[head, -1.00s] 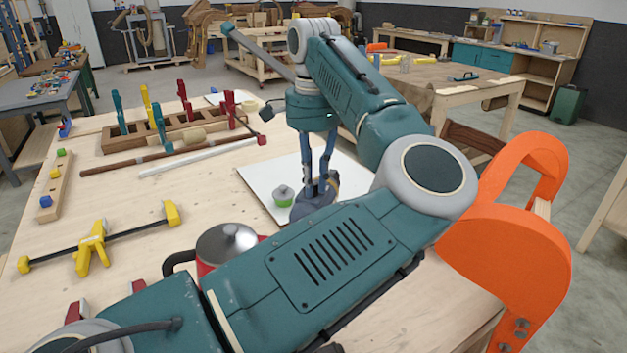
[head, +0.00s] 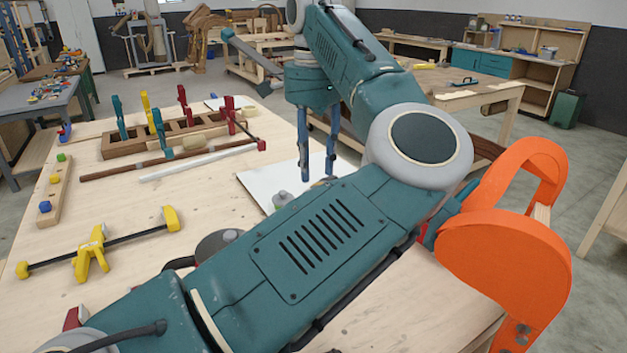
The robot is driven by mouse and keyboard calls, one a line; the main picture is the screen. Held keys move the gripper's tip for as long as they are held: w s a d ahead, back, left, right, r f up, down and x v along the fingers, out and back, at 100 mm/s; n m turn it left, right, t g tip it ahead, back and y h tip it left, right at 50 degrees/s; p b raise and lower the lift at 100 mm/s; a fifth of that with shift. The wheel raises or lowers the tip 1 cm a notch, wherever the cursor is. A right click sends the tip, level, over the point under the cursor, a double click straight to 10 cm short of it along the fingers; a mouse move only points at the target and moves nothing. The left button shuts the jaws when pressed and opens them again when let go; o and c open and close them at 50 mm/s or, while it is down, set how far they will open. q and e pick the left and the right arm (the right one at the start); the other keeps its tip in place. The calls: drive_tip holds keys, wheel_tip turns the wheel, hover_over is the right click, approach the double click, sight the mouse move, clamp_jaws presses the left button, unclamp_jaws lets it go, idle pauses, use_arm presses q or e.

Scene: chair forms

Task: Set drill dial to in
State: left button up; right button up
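My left gripper (head: 317,170) points down over the white board (head: 257,184) on the workbench. Its two blue fingers are apart, with a gap between them and nothing seen held. A small grey piece (head: 323,182) shows just below the fingertips, above the edge of my forearm. It may be the top of the drill; the rest is hidden behind my forearm, and no dial can be made out. Whether the fingers touch it cannot be told. My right gripper is not in view.
A small grey-topped thing (head: 281,199) stands on the board, left of the gripper. A yellow clamp (head: 92,252) lies left. A wooden rack (head: 180,138) with clamps stands behind. Orange forms (head: 505,265) are at right.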

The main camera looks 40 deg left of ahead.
use_arm(q)
wheel_tip(320, 180, up, 6)
drive_tip(key=shift+r, duration=0.25)
idle(0.5)
